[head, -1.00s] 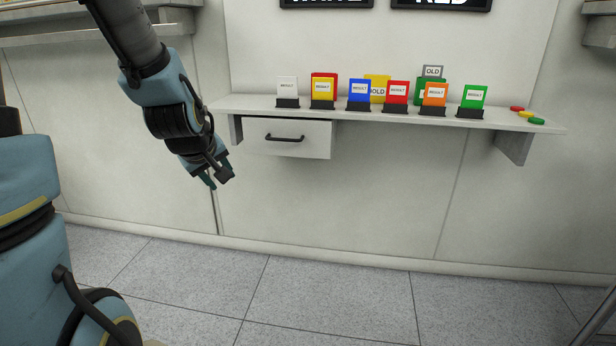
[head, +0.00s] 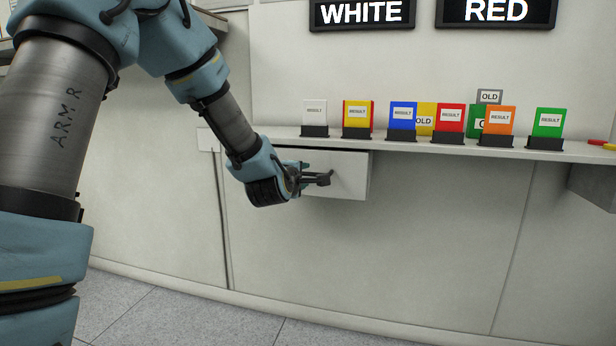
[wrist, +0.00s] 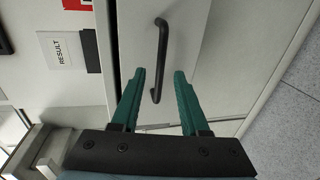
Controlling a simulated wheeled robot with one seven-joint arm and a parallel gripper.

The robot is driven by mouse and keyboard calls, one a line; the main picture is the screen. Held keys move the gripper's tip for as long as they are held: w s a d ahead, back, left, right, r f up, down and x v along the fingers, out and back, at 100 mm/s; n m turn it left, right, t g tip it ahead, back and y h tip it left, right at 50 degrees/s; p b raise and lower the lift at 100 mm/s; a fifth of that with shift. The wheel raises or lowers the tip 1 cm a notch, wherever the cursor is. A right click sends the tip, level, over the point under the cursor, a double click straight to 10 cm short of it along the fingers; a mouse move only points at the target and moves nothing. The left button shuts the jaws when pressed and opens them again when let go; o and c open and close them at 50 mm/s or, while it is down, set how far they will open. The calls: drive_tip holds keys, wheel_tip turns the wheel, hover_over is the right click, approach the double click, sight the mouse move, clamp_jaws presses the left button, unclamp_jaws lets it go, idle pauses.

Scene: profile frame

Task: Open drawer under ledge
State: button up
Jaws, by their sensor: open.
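My gripper (head: 318,175) is in front of the drawer and covers most of the handle in the head view. In the wrist view its two green fingers (wrist: 159,78) are apart, with the lower end of the handle between their tips. I cannot tell whether the fingers touch the handle.
Several coloured cards stand in black holders on the ledge, among them a white card (head: 315,112), a blue card (head: 402,118) and a green card (head: 549,120). Screens reading WHITE (head: 362,13) and RED (head: 496,11) hang above. Open floor (head: 180,315) lies below.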

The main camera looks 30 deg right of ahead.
sight(308, 175)
drive_tip(key=shift+x, duration=2.3)
clamp_jaws()
